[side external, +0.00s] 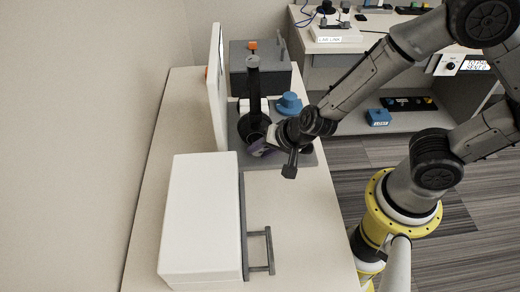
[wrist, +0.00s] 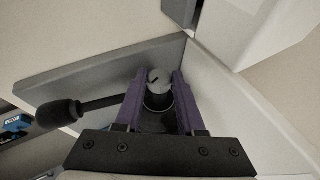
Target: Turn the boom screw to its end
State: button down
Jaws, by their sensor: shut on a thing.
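The boom screw (wrist: 159,76) is a small round grey knob with a dark line on its top, seen in the wrist view. My gripper (wrist: 160,80) has its two purple fingers on either side of the screw, shut on it. A black boom with a rounded dark tip (wrist: 58,114) reaches out to the left from beside the fingers. In the side view my gripper (side external: 260,148) is low at the grey base plate, beside a black upright post (side external: 253,88). The screw itself is hidden there by my gripper and wrist.
A white box with a grey handle (side external: 203,215) stands in front on the table. A thin white panel (side external: 216,90) stands behind the work. A blue knob-like part (side external: 289,103) sits close to my wrist, and a dark grey box (side external: 258,68) stands beyond.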

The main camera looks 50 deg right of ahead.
jog(key=shift+s+d+f+t+y, duration=0.1)
jog(key=shift+t+y, duration=0.4)
jog(key=shift+t, duration=0.2)
dwell(0.5)
jog(key=c, duration=0.5)
grip_release()
jog(key=shift+v, duration=6.9)
